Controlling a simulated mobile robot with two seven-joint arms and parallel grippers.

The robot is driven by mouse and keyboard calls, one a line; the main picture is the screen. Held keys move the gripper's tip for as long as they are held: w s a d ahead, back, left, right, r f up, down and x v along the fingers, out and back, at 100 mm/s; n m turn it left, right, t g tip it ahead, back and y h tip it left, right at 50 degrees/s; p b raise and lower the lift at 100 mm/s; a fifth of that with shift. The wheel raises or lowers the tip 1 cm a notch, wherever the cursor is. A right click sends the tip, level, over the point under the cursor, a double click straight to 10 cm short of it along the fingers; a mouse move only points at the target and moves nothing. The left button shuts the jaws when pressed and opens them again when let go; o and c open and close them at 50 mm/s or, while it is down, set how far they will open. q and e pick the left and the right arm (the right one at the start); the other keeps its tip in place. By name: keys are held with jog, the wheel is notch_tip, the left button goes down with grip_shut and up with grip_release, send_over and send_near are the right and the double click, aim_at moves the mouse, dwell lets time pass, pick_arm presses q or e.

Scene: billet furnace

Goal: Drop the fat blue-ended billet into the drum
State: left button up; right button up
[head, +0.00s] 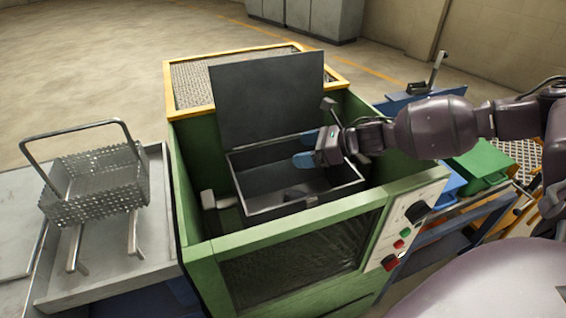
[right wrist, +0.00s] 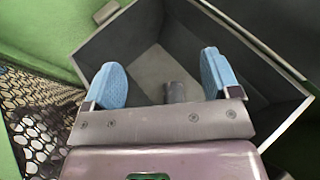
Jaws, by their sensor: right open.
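A dark grey open-topped box (head: 262,208), apparently the drum, sits inside the green housing, its flat lid (head: 268,98) raised behind it. My right gripper (head: 307,147) is over the box's back right side, open and empty, with its blue pads apart. A short dark cylinder (head: 295,192) lies in the box. In the right wrist view this cylinder (right wrist: 175,92) shows below and between the pads, apart from them. It looks like a billet, but no blue end shows. My left gripper is not in view.
The green housing (head: 300,222) surrounds the box, with a control panel (head: 408,228) at its front right. A perforated metal basket (head: 95,187) stands on the grey table at left. Blue and green bins (head: 482,165) are at right.

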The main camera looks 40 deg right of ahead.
pick_arm(q)
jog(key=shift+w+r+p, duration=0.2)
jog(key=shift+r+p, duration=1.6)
jog(key=shift+p, duration=0.2)
pick_arm(e)
jog(key=v, duration=1)
jog(key=shift+s+d+r, duration=0.2)
jog(key=shift+d+r, duration=0.05)
jog(key=shift+r, duration=0.05)
jog(key=shift+r, duration=0.1)
